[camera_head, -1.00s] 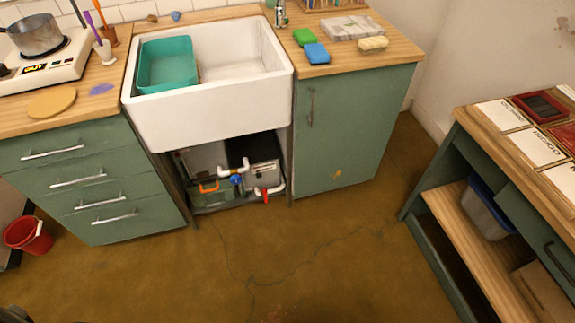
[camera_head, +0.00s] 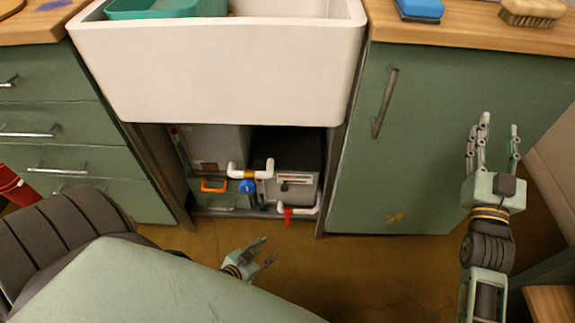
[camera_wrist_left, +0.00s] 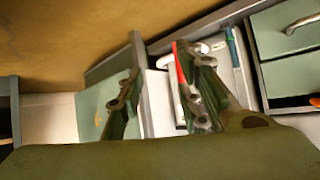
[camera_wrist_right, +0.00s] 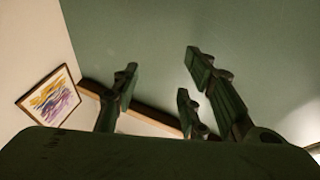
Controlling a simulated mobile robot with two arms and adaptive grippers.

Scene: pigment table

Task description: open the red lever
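The red lever (camera_head: 287,215) hangs on white piping at the bottom right of the open space under the sink. It looks to point downward. My left gripper (camera_head: 262,251) is low in front of the space, below and left of the lever in the head view, with its fingers spread and empty. In the left wrist view the red lever (camera_wrist_left: 181,68) shows beyond the fingertips, close beside the right-hand finger; I cannot tell whether they touch. My right gripper (camera_head: 492,135) is raised in front of the right cabinet door, open and empty, far from the lever.
Under the sink (camera_head: 220,65) are an orange handle (camera_head: 214,186), a blue knob (camera_head: 248,186), white pipes (camera_head: 250,171) and a grey box (camera_head: 295,180). Green drawers (camera_head: 60,150) stand left, a cabinet door (camera_head: 400,110) right. Bare floor lies in front.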

